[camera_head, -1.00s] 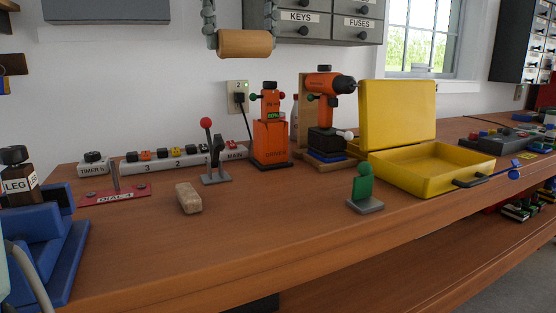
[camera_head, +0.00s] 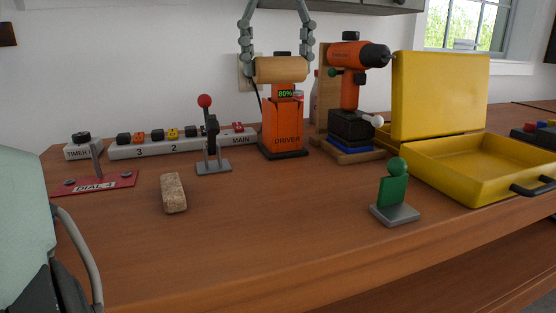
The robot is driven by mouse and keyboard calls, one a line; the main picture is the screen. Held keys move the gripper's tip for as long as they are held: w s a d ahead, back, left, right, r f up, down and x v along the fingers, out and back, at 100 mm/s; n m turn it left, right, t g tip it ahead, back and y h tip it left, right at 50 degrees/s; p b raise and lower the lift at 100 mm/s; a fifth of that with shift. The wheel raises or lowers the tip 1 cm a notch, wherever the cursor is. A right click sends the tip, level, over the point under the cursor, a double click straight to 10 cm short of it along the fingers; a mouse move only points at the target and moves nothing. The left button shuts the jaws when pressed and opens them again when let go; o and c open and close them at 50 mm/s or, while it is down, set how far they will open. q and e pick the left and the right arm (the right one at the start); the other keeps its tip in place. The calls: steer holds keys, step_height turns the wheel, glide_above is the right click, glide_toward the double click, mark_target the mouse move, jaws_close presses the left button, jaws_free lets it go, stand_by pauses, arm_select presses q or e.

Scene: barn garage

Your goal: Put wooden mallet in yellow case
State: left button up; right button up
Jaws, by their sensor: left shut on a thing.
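The wooden mallet (camera_head: 281,70) shows as a pale wooden cylinder at the upper middle, held in the air in front of the wall. My left gripper (camera_head: 280,69) reaches down from the top edge and is shut on it, one grey finger at each end. Any handle is hidden or too unclear to tell. The yellow case (camera_head: 424,178) stands open on the workbench at the right, its lid upright at the back and its tray empty as far as it shows. The gripper is to the left of the case and above bench level. My right gripper is not in view.
An orange driver (camera_head: 282,123) stands just below the mallet, with an orange drill (camera_head: 352,57) on its stand between it and the case. A green figure on a grey base (camera_head: 393,192) stands before the case. A cork-like block (camera_head: 174,192) and red-knobbed lever (camera_head: 210,140) are left.

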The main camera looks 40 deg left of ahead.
arm_select(q)
glide_above(278, 184)
step_height(278, 184, down, 14)
steer(key=shift+r+b, duration=0.15)
steer(key=shift+b, duration=0.25)
steer(key=shift+f, duration=2.3)
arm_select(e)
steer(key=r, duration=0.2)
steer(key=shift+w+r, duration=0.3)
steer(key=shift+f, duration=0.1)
arm_select(q)
steer(key=o, duration=1.2)
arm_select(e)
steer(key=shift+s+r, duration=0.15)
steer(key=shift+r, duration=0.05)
